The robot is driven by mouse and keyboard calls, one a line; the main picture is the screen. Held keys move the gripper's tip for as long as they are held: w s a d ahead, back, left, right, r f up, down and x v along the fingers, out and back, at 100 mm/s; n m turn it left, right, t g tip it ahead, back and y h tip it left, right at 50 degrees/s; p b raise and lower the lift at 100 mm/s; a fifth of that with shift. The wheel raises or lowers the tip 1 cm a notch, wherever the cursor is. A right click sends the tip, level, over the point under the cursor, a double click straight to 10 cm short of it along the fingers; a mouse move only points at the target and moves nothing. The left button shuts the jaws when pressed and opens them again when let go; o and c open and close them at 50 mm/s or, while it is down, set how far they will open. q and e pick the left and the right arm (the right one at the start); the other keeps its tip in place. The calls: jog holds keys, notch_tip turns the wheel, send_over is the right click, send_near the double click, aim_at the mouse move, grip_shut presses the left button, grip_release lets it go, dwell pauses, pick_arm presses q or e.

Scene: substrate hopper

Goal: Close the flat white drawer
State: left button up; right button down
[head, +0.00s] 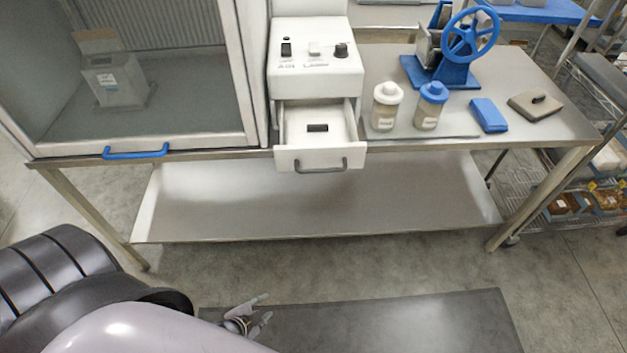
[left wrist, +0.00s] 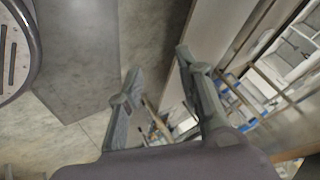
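The flat white drawer (head: 292,126) stands pulled out of the white control box (head: 318,84) on the steel table. It has a dark grey bar handle (head: 317,166) on its front, and a small dark item (head: 317,128) lies inside. My left gripper (head: 266,308) is low in the head view, well below and in front of the drawer, with its fingers apart and nothing between them. In the left wrist view the two fingers (left wrist: 158,75) are also spread and empty. My right gripper is in neither view.
A glass-fronted cabinet with a blue handle (head: 136,152) stands left of the drawer. Two jars (head: 386,106), a blue block (head: 488,115) and a blue-wheeled device (head: 470,36) stand to the right. A lower shelf (head: 300,205) runs under the table. The floor in front is clear.

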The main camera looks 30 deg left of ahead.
pick_arm(q)
jog(key=w+r+m+t, duration=0.1)
jog(key=w+r, duration=0.1)
jog(key=r, duration=0.4)
jog(key=w+r+m+t, duration=0.2)
jog(key=w+r, duration=0.1)
jog(key=r, duration=0.3)
jog(key=w+r+m+t+h, duration=0.1)
jog(key=w+r+m, duration=0.1)
jog(key=r, duration=0.4)
jog(key=shift+w+t, duration=0.3)
jog(key=shift+w, duration=0.35)
jog(key=c, duration=0.4)
jog(key=d+r+m+t+h, duration=0.1)
jog(key=r+m, duration=0.1)
jog(key=r, duration=0.3)
jog(key=w+d+r+m+t+h, duration=0.1)
jog(key=r+m, duration=0.1)
jog(key=r, duration=0.4)
jog(key=w+d+r+m+t+h+p, duration=0.1)
jog(key=r+m, duration=0.1)
jog(key=r, duration=0.4)
jog(key=shift+w+d+r, duration=0.2)
jog(key=shift+d+r, duration=0.05)
grip_shut()
jog(key=w+f+p, duration=0.2)
jog(key=w+p, duration=0.2)
jog(key=w, duration=0.9)
jog(key=shift+d, duration=0.2)
